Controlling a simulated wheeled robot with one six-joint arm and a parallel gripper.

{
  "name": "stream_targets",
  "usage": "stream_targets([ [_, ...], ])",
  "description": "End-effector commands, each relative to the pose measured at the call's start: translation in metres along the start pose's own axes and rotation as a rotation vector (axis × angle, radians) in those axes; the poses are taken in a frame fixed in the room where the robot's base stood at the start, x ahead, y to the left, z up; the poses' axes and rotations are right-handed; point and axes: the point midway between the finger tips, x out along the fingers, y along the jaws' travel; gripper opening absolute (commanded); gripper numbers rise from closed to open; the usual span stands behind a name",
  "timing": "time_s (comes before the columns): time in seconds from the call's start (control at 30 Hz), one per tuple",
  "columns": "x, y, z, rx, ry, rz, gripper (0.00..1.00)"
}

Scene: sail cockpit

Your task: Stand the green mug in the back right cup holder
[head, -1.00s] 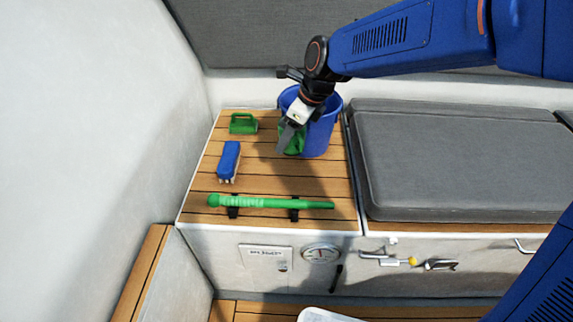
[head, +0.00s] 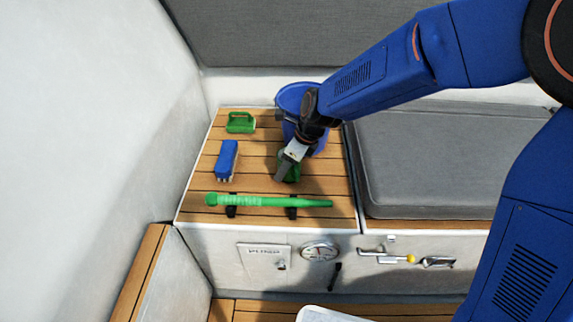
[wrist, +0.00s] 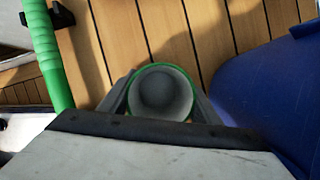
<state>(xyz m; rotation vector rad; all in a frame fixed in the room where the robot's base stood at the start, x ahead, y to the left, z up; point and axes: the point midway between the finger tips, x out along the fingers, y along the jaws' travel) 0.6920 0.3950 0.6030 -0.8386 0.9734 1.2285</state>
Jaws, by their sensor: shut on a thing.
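The green mug (head: 291,168) is between the fingers of my gripper (head: 284,170), over the slatted wooden bench top in front of the blue bucket. In the wrist view the mug's green rim and grey inside (wrist: 160,90) face the camera, with a finger of my gripper (wrist: 160,104) on each side. The gripper is shut on the mug. The fingers hide part of the mug in the head view. I cannot tell whether its base touches the slats. No cup holder can be made out in either view.
The blue bucket (head: 293,97) stands behind my gripper. A green handle (head: 317,203) lies on black brackets along the bench's front. A blue brush (head: 227,160) and a green handled item (head: 241,122) lie to the left. A grey cushion (head: 420,170) is on the right.

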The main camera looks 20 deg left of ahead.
Motion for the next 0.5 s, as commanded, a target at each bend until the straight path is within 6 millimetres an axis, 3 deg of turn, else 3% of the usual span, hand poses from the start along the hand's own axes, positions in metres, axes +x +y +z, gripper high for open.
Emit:
stream_targets([
  [0.33,0.0027,-0.0001,-0.0009,0.000,0.000,0.000,0.33],
  [0.37,0.0023,-0.0001,-0.0008,-0.001,0.000,0.000,0.64],
  [0.4,0.0022,-0.0001,-0.0007,-0.001,-0.001,0.000,0.74],
  [0.5,0.0022,-0.0001,-0.0007,0.000,-0.001,0.000,0.76],
])
